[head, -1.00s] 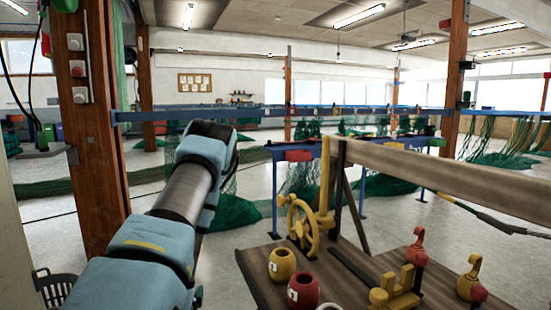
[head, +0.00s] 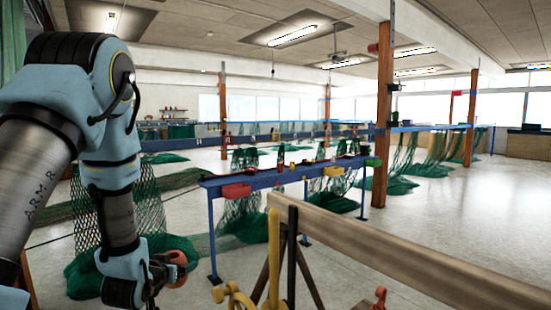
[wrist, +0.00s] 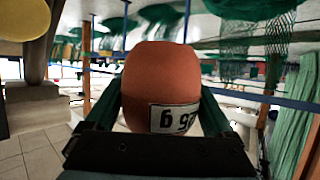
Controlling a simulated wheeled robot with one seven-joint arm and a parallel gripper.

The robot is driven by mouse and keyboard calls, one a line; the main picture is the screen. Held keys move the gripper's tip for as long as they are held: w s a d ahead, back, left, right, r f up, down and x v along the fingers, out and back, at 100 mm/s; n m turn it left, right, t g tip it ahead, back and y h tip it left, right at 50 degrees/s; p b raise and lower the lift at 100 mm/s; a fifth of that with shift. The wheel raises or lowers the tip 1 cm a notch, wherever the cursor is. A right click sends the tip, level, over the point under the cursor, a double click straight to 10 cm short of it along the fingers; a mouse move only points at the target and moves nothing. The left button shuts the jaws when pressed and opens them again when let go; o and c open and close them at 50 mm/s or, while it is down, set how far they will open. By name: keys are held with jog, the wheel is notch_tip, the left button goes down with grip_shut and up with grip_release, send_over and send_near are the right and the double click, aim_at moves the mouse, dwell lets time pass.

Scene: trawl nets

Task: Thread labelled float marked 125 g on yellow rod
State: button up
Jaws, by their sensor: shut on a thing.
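My gripper (head: 160,282) is shut on an orange-red float (head: 177,262) at the lower left of the head view, out in the air. In the wrist view the float (wrist: 160,75) fills the middle, between the two dark green fingers. Its white label (wrist: 173,118) faces the camera upside down; a short number and a "g" show, but I cannot read the number surely. A yellow upright rod (head: 273,255) stands right of my gripper in the head view, apart from the float. Its lower end is cut off or hidden.
A long wooden beam (head: 400,255) runs across the lower right, near the rod. A yellow handwheel (head: 232,297) shows at the bottom edge. Behind stands a blue rack (head: 285,175) with a red bin (head: 237,191) and hanging green nets. Open floor lies at the right.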

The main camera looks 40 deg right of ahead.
jog(key=s+d+r+m+g+h+p, duration=0.1)
jog(key=s+d+r+m+g+p, duration=0.1)
jog(key=s+d+r, duration=0.35)
jog(key=s+d+r+m+g+h+p, duration=0.2)
jog(key=s+d+r+p, duration=0.1)
jog(key=d+r, duration=0.5)
notch_tip(320, 180, up, 14)
jog(key=m+g+h+p, duration=0.1)
jog(key=m+g+p, duration=0.2)
send_over(273, 209)
jog(key=d, duration=0.3)
jog(key=shift+w+a+f+b, duration=0.1)
jog(key=shift+w+f+b, duration=0.1)
jog(key=shift+f+b, duration=2.4)
jog(key=shift+w+a+f+b, duration=0.15)
jog(key=shift+f+b, duration=1.85)
jog(key=shift+f, duration=1.15)
jog(key=shift+d, duration=0.1)
jog(key=o, duration=1.1)
